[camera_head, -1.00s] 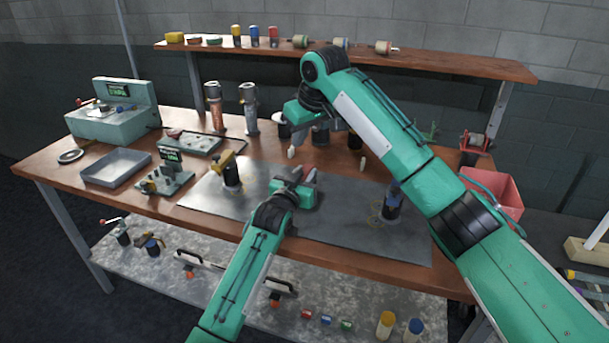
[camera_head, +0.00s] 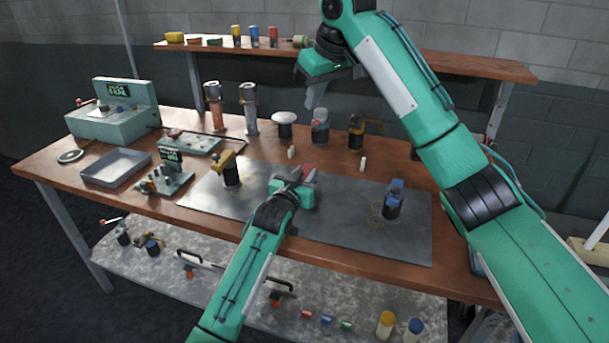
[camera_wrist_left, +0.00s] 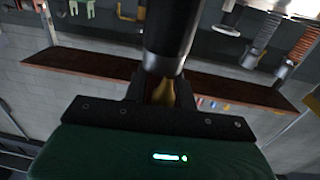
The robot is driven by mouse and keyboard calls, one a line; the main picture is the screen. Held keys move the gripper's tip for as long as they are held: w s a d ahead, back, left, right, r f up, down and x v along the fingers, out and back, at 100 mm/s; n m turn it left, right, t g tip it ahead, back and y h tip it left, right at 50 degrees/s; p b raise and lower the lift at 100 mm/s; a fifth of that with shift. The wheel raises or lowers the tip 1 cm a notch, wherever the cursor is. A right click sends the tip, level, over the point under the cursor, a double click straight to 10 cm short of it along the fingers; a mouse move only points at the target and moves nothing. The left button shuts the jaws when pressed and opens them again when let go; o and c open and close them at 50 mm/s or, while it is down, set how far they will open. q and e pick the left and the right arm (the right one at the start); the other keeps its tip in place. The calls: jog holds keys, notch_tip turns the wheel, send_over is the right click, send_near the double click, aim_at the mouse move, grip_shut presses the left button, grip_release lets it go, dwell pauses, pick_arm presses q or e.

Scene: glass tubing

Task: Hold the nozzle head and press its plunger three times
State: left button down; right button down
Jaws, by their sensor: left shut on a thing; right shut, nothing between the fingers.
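My left gripper (camera_head: 304,174) is shut on a small dark piece with a reddish part, held over the middle of the grey mat. In the left wrist view a dark cylinder with a pale rim and a brass tip (camera_wrist_left: 165,92) stands between the fingers; I take this as the nozzle head (camera_wrist_left: 171,35). Its plunger cannot be made out clearly. My right gripper (camera_head: 313,102) is shut and empty, pointing down, above and behind the left gripper and well apart from it.
A grey mat (camera_head: 330,232) covers the table's front. On it stand a yellow-topped dark device (camera_head: 230,171) at left and a blue-topped dark bottle (camera_head: 393,201) at right. Behind are a white-capped jar (camera_head: 285,122), a grey-topped jar (camera_head: 320,128) and a black jar (camera_head: 356,132).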

pick_arm(q)
jog(key=c, duration=1)
grip_release()
jog(key=shift+c, duration=0.2)
